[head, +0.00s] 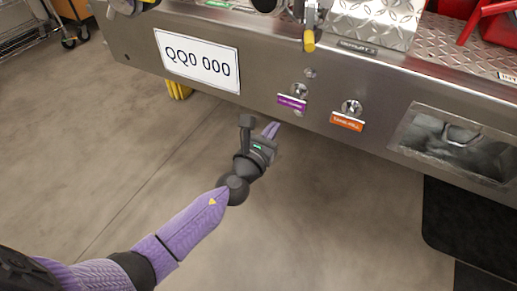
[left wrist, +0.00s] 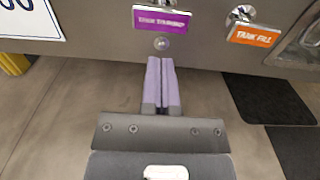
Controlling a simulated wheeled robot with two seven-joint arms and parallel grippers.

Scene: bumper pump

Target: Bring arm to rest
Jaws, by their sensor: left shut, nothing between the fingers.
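My left arm (head: 185,225) reaches in from the lower left of the head view, with a purple sleeve and dark joints. My left gripper (head: 271,130) is just below the lower edge of the steel bumper (head: 250,100), under the purple label (head: 291,102). In the left wrist view its two purple fingers (left wrist: 161,85) lie side by side, shut, with nothing between them. The fingertips point toward the bumper; I cannot tell whether they touch it. My right gripper is not in view.
The bumper carries a plate reading QQ0 000 (head: 197,60), an orange label (head: 347,122) under a round fitting, and a recessed opening (head: 445,140). A yellow-tipped lever (head: 309,40) hangs above. Concrete floor (head: 90,130) is open left; a dark mat (head: 470,220) lies right.

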